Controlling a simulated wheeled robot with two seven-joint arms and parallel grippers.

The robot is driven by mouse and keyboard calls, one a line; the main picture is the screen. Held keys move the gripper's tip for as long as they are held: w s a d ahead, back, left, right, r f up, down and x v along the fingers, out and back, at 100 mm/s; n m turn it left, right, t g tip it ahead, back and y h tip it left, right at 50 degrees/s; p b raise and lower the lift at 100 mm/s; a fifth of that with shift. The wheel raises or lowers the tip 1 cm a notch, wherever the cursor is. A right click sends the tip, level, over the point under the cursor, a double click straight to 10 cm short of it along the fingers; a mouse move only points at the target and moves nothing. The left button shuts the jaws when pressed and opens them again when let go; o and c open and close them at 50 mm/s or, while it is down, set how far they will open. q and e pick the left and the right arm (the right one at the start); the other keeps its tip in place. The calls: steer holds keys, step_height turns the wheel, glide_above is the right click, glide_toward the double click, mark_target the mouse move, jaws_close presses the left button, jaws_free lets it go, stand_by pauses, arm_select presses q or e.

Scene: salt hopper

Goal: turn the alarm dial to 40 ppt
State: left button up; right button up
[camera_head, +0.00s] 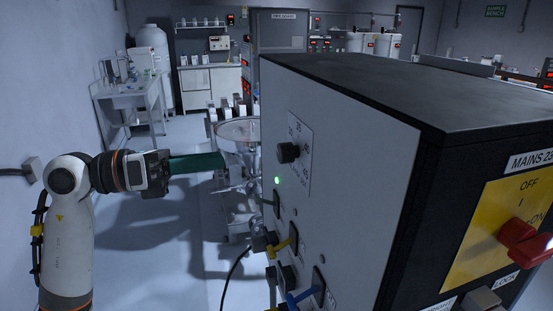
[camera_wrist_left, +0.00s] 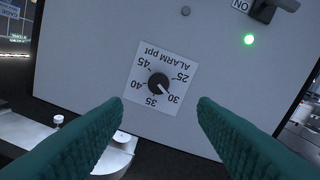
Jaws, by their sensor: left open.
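The alarm dial (camera_head: 288,152) is a small black knob on a white plate on the grey cabinet face. In the left wrist view the dial (camera_wrist_left: 159,83) appears upside down, with marks from 25 to 45. Its pale pointer mark seems to face 30. My left gripper (camera_head: 224,161) comes in from the left with teal fingers, short of the panel. In the left wrist view its fingers (camera_wrist_left: 160,106) are spread wide, with the dial showing between them and nothing held. I cannot tell the exact gap to the dial. My right gripper is out of view.
A lit green lamp (camera_head: 277,180) and cable plugs (camera_head: 288,247) sit below the dial. The lamp (camera_wrist_left: 248,39) also shows beside a black switch (camera_wrist_left: 272,8). A red mains switch (camera_head: 525,240) is on the cabinet's right side. Metal equipment (camera_head: 238,130) stands behind the gripper.

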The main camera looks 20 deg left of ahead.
mark_target(279, 153)
arm_select(q)
steer(key=p+x, duration=0.2)
steer(key=x, duration=0.2)
steer(key=p+x, duration=0.1)
steer(key=x, duration=0.4)
steer(key=shift+d+r+p, duration=0.25)
steer(key=shift+d+p, duration=0.05)
steer(key=shift+p, duration=0.05)
steer(key=shift+w+d+f, duration=0.15)
steer(key=shift+w+d, duration=0.25)
steer(key=shift+d, duration=0.1)
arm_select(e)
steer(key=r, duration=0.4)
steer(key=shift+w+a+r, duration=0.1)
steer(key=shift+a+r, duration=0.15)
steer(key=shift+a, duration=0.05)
arm_select(q)
steer(key=c, duration=1)
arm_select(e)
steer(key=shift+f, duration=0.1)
